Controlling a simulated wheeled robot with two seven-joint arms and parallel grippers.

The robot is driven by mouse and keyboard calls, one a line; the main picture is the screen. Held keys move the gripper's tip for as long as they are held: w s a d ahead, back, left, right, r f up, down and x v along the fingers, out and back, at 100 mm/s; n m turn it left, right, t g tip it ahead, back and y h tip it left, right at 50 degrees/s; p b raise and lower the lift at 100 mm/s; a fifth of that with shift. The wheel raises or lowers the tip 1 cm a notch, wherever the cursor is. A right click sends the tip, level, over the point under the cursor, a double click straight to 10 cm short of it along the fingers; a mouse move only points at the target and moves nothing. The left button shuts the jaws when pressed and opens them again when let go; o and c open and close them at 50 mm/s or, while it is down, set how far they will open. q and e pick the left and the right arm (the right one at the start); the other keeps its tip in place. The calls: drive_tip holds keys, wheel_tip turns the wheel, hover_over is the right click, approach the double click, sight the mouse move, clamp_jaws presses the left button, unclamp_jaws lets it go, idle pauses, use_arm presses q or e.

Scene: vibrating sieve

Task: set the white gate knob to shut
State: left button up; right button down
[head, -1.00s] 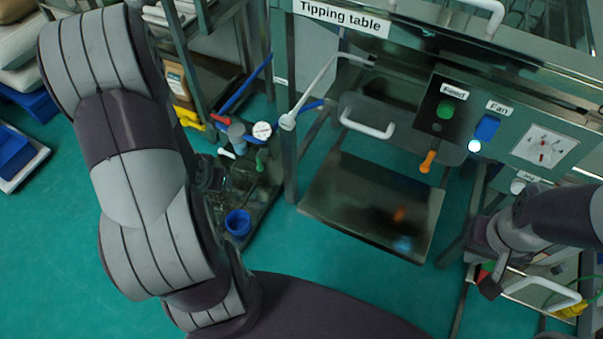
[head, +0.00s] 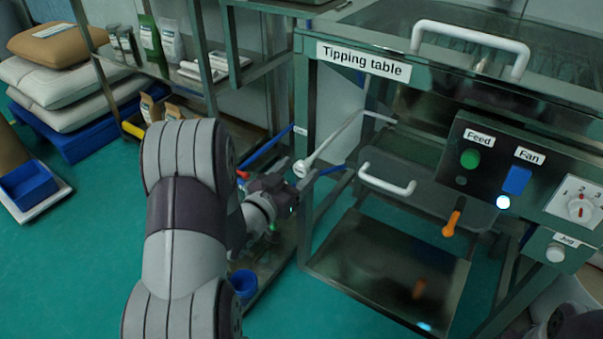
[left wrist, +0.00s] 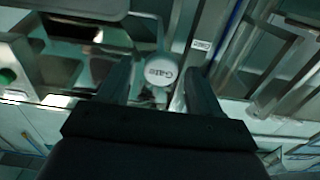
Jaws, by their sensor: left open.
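The white gate knob (head: 299,168) is a round cap at the near end of a pale rod, left of the tipping table's front. In the left wrist view the knob (left wrist: 161,71), lettered "Gate" upside down, appears between my two fingers, with a gap on each side. My left gripper (head: 303,185) is open and empty, right beside the knob in the head view. I cannot tell whether the fingertips reach around it in depth. My right arm (head: 568,325) shows only in part at the bottom right; its jaws are not clear.
The tipping table's label (head: 363,60) is above the knob. A white handle (head: 387,180), an orange handle (head: 452,222) and the Feed and Fan panel (head: 490,165) are to the right. A shelf rack (head: 205,75) stands to the left. A blue cup (head: 244,283) stands low beside my left arm.

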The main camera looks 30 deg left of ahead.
use_arm(q)
drive_tip(key=shift+w, duration=1.1)
clamp_jaws()
drive_tip(key=w, duration=0.8)
drive_tip(key=shift+d+r, duration=0.25)
drive_tip(key=shift+d, duration=0.05)
drive_tip(key=shift+c, duration=2)
unclamp_jaws()
drive_tip(key=o, duration=0.4)
drive_tip(key=shift+f, duration=0.1)
drive_tip(key=shift+w+d, duration=0.1)
